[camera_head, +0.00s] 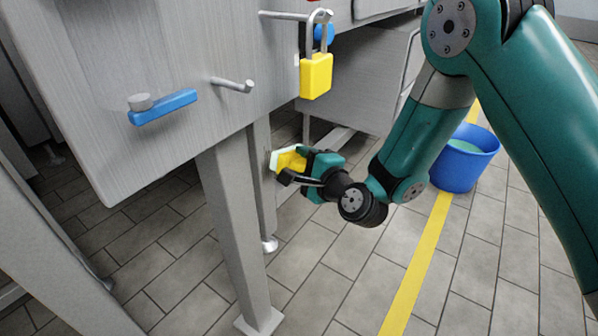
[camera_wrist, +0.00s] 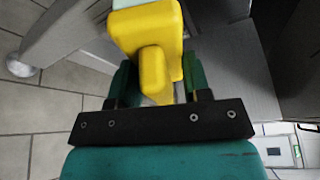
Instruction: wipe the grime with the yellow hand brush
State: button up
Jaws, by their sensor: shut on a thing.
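The yellow hand brush (camera_head: 291,161) is in my gripper (camera_head: 296,168), beside the grey leg under the panel in the head view. Its pale bristle end points left, toward the leg; I cannot tell whether it touches. In the wrist view the brush (camera_wrist: 147,32) sits with its yellow handle between the fingers of my gripper (camera_wrist: 157,85), and its pale bristles show at the top edge. My gripper is shut on the handle. I cannot make out any grime in either view.
A grey panel (camera_head: 150,60) carries a blue lever (camera_head: 163,107), a metal peg (camera_head: 232,85) and a yellow padlock (camera_head: 315,76). A front leg (camera_head: 236,230) stands close by. Tiled floor is clear in front.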

jog(key=shift+s+d+b, duration=0.85)
jog(key=shift+d+b, duration=0.2)
jog(key=shift+b, duration=0.85)
jog(key=shift+s+d+b, duration=0.65)
jog(key=shift+s+d, duration=0.25)
jog(key=shift+d, duration=0.3)
